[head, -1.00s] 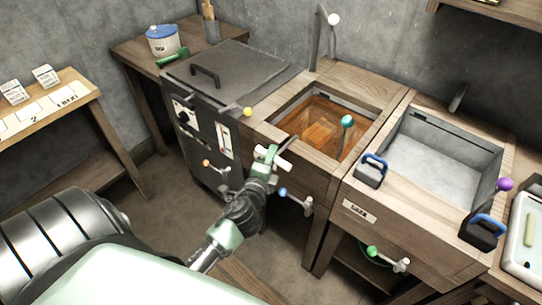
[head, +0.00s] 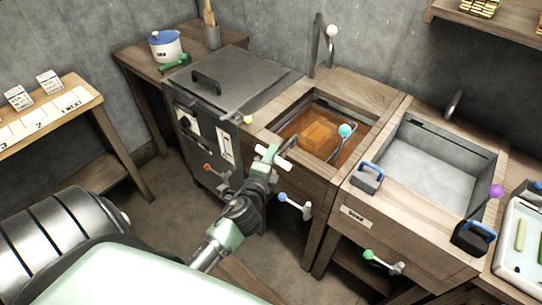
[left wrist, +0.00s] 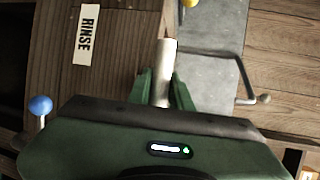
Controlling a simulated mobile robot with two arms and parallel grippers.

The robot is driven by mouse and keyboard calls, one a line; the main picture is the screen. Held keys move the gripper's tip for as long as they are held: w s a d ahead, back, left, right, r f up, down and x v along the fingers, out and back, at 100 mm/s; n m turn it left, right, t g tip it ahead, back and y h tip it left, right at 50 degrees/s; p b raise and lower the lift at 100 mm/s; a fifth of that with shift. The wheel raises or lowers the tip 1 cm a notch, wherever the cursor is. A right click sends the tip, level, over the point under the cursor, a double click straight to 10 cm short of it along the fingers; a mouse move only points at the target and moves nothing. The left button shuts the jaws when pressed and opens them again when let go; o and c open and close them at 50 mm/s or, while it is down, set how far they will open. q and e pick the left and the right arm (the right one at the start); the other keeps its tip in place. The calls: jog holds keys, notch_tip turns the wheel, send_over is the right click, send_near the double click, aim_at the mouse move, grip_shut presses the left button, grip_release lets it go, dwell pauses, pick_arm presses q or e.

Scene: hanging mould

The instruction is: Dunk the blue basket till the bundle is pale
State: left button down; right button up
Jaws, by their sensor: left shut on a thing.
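An orange-brown block, seemingly the bundle (head: 320,133), lies in the brown liquid of the wooden rinse tank (head: 368,110). A thin wire frame with a light-blue ball (head: 346,131) rises at the tank's right side; I cannot tell whether it belongs to the blue basket, whose body I cannot make out clearly. My left gripper (head: 272,158) is at the tank's front left corner, shut on a pale crank handle (left wrist: 165,72). A bent metal rod (left wrist: 243,75) shows beside the handle in the left wrist view. My right gripper is out of view.
A grey basin (head: 430,172) is at the right, with blue-handled dark blocks (head: 367,177) on its rim. A lidded black cabinet (head: 225,85) adjoins the tank at left. Ball-ended levers, one blue (head: 283,197) and one green (head: 369,255), stick out in front.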

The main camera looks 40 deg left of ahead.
pick_arm(q)
notch_tip(320, 180, up, 12)
jog(key=p, duration=0.8)
jog(key=shift+w+f+p, duration=0.15)
jog(key=shift+f+p, duration=0.1)
jog(key=shift+p, duration=0.1)
jog(key=c, duration=1.3)
grip_release()
jog(key=shift+r, duration=0.1)
jog(key=shift+s+f, duration=0.2)
